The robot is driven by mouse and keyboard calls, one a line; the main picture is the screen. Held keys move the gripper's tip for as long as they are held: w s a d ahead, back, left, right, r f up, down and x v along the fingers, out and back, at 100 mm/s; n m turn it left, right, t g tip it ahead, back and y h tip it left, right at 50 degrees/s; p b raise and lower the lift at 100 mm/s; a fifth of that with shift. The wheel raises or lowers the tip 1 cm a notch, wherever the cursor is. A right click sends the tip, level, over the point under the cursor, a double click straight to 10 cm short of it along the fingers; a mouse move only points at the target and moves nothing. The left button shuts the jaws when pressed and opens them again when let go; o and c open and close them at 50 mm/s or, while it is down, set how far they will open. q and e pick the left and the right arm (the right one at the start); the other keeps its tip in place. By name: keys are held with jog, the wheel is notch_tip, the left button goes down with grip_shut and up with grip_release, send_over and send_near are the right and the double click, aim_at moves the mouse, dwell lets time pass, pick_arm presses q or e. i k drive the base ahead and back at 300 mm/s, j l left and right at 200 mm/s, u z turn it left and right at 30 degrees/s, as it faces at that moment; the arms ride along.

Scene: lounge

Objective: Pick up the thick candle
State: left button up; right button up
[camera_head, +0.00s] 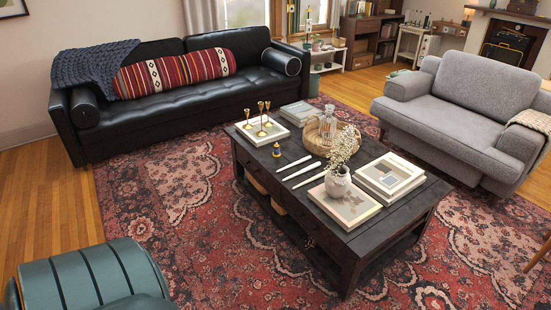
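Three long white candle-like sticks lie side by side on the dark coffee table (247,161): a far stick (293,163), a middle stick (301,171) and a near stick (310,180). They look slim, and I cannot tell which is thickest. A small dark and yellow object (277,150) stands just behind them; it is too small to identify. Brass candle holders (263,122) stand on a book at the table's far left end. Neither of my grippers is in view.
A vase of white flowers (338,184) stands on a book near the sticks. A glass decanter (327,127) and stacked books (389,176) are also on the table. A black sofa (180,97), a grey armchair (464,105) and a teal seat (92,277) surround the open rug (190,235).

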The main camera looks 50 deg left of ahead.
aim_at(311, 167)
jog(key=u, duration=1.15)
jog(key=i+j, duration=0.1)
jog(key=i, duration=0.35)
jog(key=i+j, duration=0.15)
jog(key=i, duration=0.3)
jog(key=i+j, duration=0.1)
jog(key=i, duration=0.3)
